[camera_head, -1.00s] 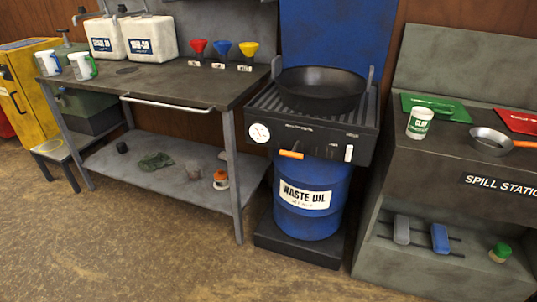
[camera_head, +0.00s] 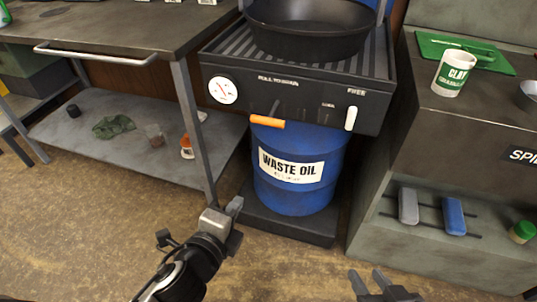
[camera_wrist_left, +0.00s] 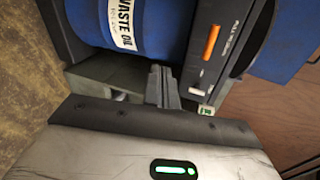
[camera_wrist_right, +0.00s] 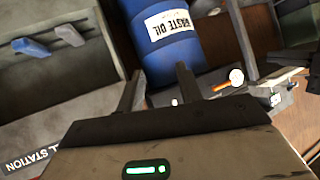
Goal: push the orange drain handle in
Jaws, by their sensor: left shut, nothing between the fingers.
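The orange drain handle (camera_head: 267,121) sticks out from the front of the black drain stand (camera_head: 295,95), above the blue waste oil drum (camera_head: 300,195). The handle also shows in the left wrist view (camera_wrist_left: 211,40) and the right wrist view (camera_wrist_right: 222,87). My left gripper (camera_head: 236,206) is shut and empty, below and left of the handle, apart from it. Its closed fingers (camera_wrist_left: 160,85) show in the left wrist view. My right gripper (camera_head: 369,280) is low at the bottom edge, open and empty, its fingers spread in the right wrist view (camera_wrist_right: 158,88).
A black pan (camera_head: 305,30) sits on the stand's ribbed top. The stand's front carries a round gauge (camera_head: 222,90) and a white lever (camera_head: 351,118). A workbench (camera_head: 130,30) stands left, the grey spill station (camera_head: 440,130) right. Open floor lies in front.

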